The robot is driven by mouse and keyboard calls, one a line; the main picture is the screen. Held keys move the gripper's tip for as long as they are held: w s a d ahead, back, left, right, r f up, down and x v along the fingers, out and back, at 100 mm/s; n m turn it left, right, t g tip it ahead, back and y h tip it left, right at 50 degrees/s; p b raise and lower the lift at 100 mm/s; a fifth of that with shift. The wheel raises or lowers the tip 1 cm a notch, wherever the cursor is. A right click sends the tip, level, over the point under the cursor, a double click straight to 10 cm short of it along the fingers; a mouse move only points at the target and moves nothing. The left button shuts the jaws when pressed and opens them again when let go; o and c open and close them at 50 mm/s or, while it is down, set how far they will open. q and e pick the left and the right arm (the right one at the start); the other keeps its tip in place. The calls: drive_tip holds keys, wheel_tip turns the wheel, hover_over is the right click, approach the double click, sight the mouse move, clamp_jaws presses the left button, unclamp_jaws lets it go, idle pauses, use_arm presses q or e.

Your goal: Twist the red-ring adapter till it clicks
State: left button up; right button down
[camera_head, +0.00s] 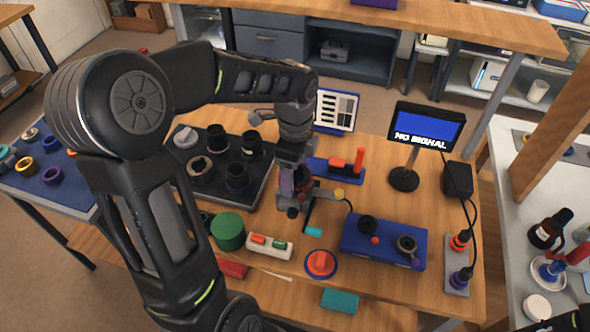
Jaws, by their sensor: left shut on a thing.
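My left gripper (294,196) reaches down from above to the middle of the wooden table and is shut on a small dark piece with a trace of red, which looks like the red-ring adapter (303,178). The fingers cover most of it, so its ring and exact turn cannot be read. It sits at a grey fixture (322,195) with a yellow knob at its right side.
A black tray (205,193) with several dark lens parts lies left of the gripper. A green cylinder (228,231), a white switch box (265,246) and a red button (320,263) stand in front. A blue box (385,248) and a "NO SIGNAL" monitor (430,127) are right.

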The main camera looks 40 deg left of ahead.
sight(295, 179)
use_arm(q)
drive_tip(key=shift+m, duration=0.5)
drive_tip(key=c, duration=0.3)
drive_tip(key=shift+c, duration=1.1)
drive_tip(key=o, duration=2)
drive_tip(key=shift+o, duration=0.2)
wheel_tip(295, 179, up, 7)
drive_tip(key=shift+r, duration=0.4)
